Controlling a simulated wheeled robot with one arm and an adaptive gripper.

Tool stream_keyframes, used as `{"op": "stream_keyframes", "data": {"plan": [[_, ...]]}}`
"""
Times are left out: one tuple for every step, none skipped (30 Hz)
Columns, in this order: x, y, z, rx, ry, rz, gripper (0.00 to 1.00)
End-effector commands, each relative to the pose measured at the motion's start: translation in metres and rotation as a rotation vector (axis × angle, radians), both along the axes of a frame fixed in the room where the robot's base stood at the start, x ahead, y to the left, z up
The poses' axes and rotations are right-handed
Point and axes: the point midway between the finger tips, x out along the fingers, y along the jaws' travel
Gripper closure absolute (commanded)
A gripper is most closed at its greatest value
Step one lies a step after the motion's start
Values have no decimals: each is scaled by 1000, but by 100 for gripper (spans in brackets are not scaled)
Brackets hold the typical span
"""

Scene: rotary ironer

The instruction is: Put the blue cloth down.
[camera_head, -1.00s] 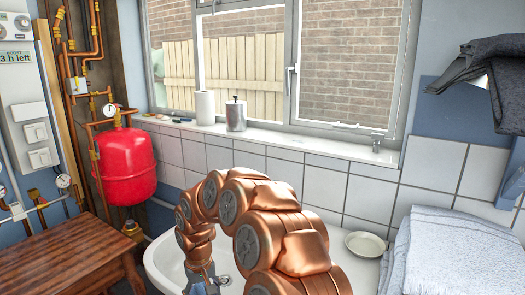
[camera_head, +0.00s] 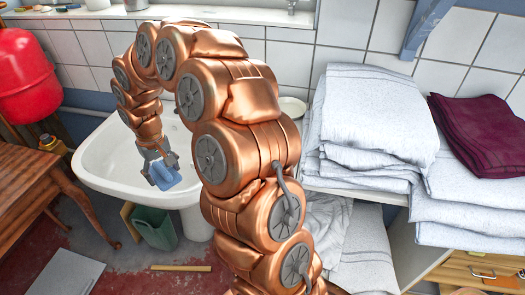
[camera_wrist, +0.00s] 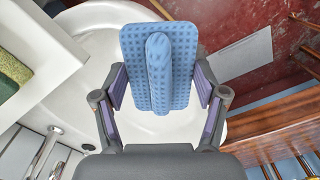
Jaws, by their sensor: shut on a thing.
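The blue cloth (camera_wrist: 183,75) is a waffle-patterned piece with a raised fold down its middle. In the wrist view it sits between the two fingers of my gripper (camera_wrist: 159,92), which is shut on it. In the head view the cloth (camera_head: 163,176) hangs below my gripper (camera_head: 157,164), over the front part of the white sink (camera_head: 105,158). The sink also shows behind the cloth in the wrist view (camera_wrist: 100,45). I cannot tell how high above the rim the cloth is.
White folded towels (camera_head: 375,115) and a maroon cloth (camera_head: 480,135) lie at the right. A wooden table (camera_head: 25,180) stands left of the sink, a green bin (camera_head: 155,228) below it. A red tank (camera_head: 25,75) is at the far left. A grey panel (camera_head: 58,274) lies on the floor.

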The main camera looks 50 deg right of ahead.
Motion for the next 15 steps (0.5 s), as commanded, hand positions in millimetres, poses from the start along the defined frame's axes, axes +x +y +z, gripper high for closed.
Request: {"op": "stream_keyframes", "data": {"plan": [[-9, -13, 3, 2, -2, -16, 62], [-14, -19, 4, 4, -1, -22, 62], [-20, -27, 7, 5, -1, -28, 62], [-26, -33, 9, 6, -1, -34, 62], [-30, -38, 12, 7, -2, -40, 62], [-37, -46, 14, 8, -3, -48, 62], [-42, -51, 16, 8, -3, -54, 62], [-48, -57, 18, 9, -3, -59, 62], [-55, -64, 21, 9, -4, -67, 62], [-61, -69, 23, 9, -4, -73, 62], [-67, -74, 25, 10, -5, -80, 62], [-75, -81, 27, 10, -4, -86, 62], [-82, -86, 28, 11, -3, -92, 62], [-89, -90, 29, 11, -1, -98, 62], [-98, -96, 31, 12, 0, -106, 62]]}}
